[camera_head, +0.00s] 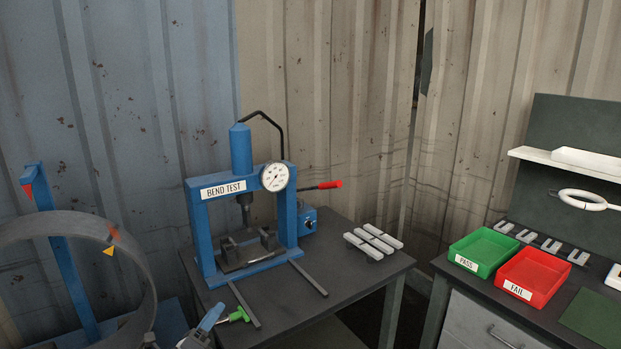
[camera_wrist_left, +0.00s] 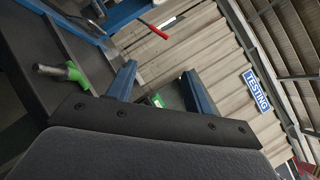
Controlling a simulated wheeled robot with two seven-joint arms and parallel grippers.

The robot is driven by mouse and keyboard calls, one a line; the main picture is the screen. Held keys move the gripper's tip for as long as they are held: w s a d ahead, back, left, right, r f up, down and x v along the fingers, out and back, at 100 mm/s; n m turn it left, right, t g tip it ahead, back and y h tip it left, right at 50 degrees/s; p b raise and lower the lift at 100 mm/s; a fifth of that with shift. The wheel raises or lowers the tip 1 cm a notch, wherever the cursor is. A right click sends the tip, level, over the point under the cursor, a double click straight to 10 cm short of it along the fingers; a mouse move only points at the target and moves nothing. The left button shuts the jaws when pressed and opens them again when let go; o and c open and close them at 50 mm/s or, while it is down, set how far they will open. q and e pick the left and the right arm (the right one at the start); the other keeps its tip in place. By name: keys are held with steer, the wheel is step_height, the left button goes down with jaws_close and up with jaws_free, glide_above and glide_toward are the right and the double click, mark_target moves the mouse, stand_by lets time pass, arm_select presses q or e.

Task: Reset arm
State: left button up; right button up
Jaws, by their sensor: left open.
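My left gripper (camera_head: 213,318) is at the bottom of the head view, in front of the dark table's front edge. Its blue fingers also show in the left wrist view (camera_wrist_left: 160,90), spread apart with nothing held between them. A small green part with a grey end (camera_head: 236,315) is right beside the gripper in the head view. In the left wrist view the green part (camera_wrist_left: 74,74) lies outside the fingers, to their left. My right gripper is not in view.
A blue bend-test press (camera_head: 198,230) stands on the dark table (camera_head: 335,293); several light bars (camera_head: 374,240) lie to its right. A green PASS tray (camera_head: 484,250) and a red FAIL tray (camera_head: 535,277) sit on the right bench. A large grey ring (camera_head: 135,262) stands at left.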

arm_select(q)
steer(key=s+a+f+n+g+y, duration=0.3)
steer(key=s+f+n+y, duration=0.35)
steer(key=n, duration=0.55)
steer(key=s+a+f+n+g+y, duration=0.2)
steer(key=s+f+n+g+y, duration=0.2)
steer(key=s+f+n+y, duration=0.5)
steer(key=s+d+f+n+g+h, duration=0.3)
steer(key=s+d+n+g, duration=0.1)
steer(key=s, duration=0.6)
steer(key=s+d+f+n+g+h, duration=0.3)
steer(key=s+f+n+g+h, duration=0.15)
steer(key=s, duration=0.45)
steer(key=s+d+f+g, duration=0.1)
steer(key=d+f, duration=0.1)
steer(key=f, duration=1.4)
steer(key=s+d+f+g, duration=0.1)
steer(key=s+d+f, duration=0.1)
steer(key=f, duration=1.4)
steer(key=shift+s+d, duration=0.25)
steer(key=shift+d, duration=0.2)
steer(key=shift+r+m+g, duration=0.1)
steer(key=shift+m+g, duration=0.15)
